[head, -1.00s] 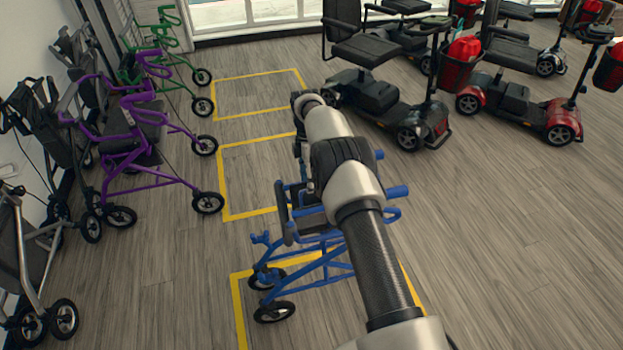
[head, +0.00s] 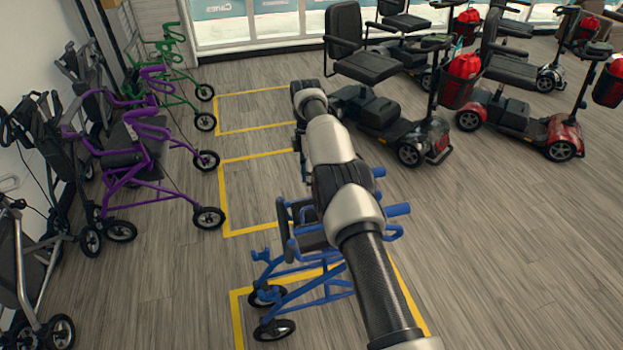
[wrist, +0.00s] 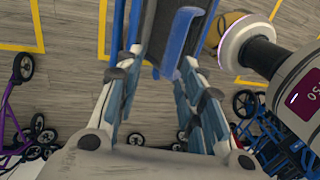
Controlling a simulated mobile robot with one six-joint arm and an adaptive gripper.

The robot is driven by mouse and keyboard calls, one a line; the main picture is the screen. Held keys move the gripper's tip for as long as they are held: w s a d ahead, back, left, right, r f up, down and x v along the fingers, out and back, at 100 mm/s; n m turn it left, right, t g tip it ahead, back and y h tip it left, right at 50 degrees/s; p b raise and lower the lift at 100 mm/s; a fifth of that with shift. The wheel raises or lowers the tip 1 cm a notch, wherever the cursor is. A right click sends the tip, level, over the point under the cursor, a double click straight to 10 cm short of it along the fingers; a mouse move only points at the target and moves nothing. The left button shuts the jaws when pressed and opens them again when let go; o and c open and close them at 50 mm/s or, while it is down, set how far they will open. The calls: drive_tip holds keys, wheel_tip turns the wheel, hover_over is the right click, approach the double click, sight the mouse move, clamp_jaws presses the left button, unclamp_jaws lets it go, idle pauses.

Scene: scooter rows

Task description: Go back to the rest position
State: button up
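My arm reaches up the middle of the head view, over a blue walker (head: 327,284). The walker stands upright at a yellow floor outline (head: 237,315), partly hidden by my arm. In the wrist view my gripper (wrist: 163,85) has its two fingers spread apart. Blue walker parts (wrist: 182,35) show beyond and between the fingers, with no grip on them visible. In the head view the fingers cannot be made out clearly behind the arm.
A purple walker (head: 135,165), a green walker (head: 180,75) and dark walkers (head: 45,150) line the left wall. Mobility scooters (head: 395,120) stand at the back right. Two empty yellow bays (head: 225,200) lie ahead. The floor (head: 510,250) at right is clear.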

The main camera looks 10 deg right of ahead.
drive_tip(key=s+a+r+m+t, duration=0.15)
drive_tip(key=s+r+m, duration=0.4)
drive_tip(key=r, duration=0.75)
drive_tip(key=s+r+m+t, duration=0.25)
drive_tip(key=s+r, duration=0.55)
drive_tip(key=r, duration=0.6)
drive_tip(key=s+r+m+t, duration=0.15)
drive_tip(key=s+m, duration=0.35)
drive_tip(key=s, duration=0.9)
drive_tip(key=s+f+m, duration=0.2)
drive_tip(key=s+f, duration=0.1)
drive_tip(key=s, duration=0.4)
drive_tip(key=s+a+f+m+t, duration=0.1)
drive_tip(key=s+f+m, duration=0.2)
drive_tip(key=s, duration=0.4)
drive_tip(key=shift+s+a+f, duration=0.2)
drive_tip(key=shift+s+f, duration=0.05)
drive_tip(key=shift+f, duration=0.15)
drive_tip(key=shift+t, duration=0.25)
